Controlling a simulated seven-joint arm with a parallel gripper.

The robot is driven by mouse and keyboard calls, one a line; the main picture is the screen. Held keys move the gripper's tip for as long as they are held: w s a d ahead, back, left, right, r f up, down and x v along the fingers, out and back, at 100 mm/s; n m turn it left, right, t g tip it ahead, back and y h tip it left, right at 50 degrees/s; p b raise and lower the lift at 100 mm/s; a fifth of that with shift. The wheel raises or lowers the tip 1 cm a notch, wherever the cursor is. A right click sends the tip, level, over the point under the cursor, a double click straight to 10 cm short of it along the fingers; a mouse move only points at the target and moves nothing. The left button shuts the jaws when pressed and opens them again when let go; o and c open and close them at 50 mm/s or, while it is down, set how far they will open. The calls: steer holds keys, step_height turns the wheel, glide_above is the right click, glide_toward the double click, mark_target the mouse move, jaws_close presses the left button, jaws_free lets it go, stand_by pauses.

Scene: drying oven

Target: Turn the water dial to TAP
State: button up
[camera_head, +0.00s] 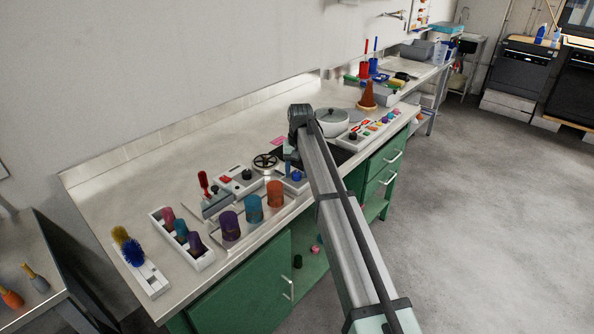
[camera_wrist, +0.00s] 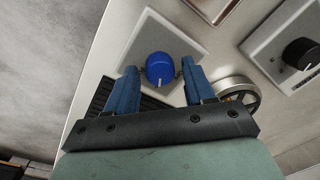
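A blue round dial with a white pointer mark (camera_wrist: 160,68) sits on a light square plate (camera_wrist: 142,37) in the wrist view. The mark points toward my gripper's palm. The dial also shows in the head view (camera_head: 296,175), small and just below my gripper. My gripper (camera_wrist: 162,76) is open, with one blue finger on each side of the dial and narrow gaps seen between. In the head view my gripper (camera_head: 289,156) is partly hidden by my own arm. No TAP label is readable.
A black-and-silver handwheel (camera_head: 266,161) stands close beside the dial. A panel with a black knob (camera_head: 247,174) is left of it. Purple, teal and orange cylinders (camera_head: 254,209) stand in front. A pot (camera_head: 332,122) stands behind to the right.

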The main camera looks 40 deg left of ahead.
mark_target(299, 173)
steer(key=shift+o, duration=0.4)
steer(key=shift+r, duration=0.1)
step_height(299, 173, up, 14)
steer(key=shift+w+d+f, duration=0.2)
steer(key=shift+d, duration=0.1)
stand_by(0.5)
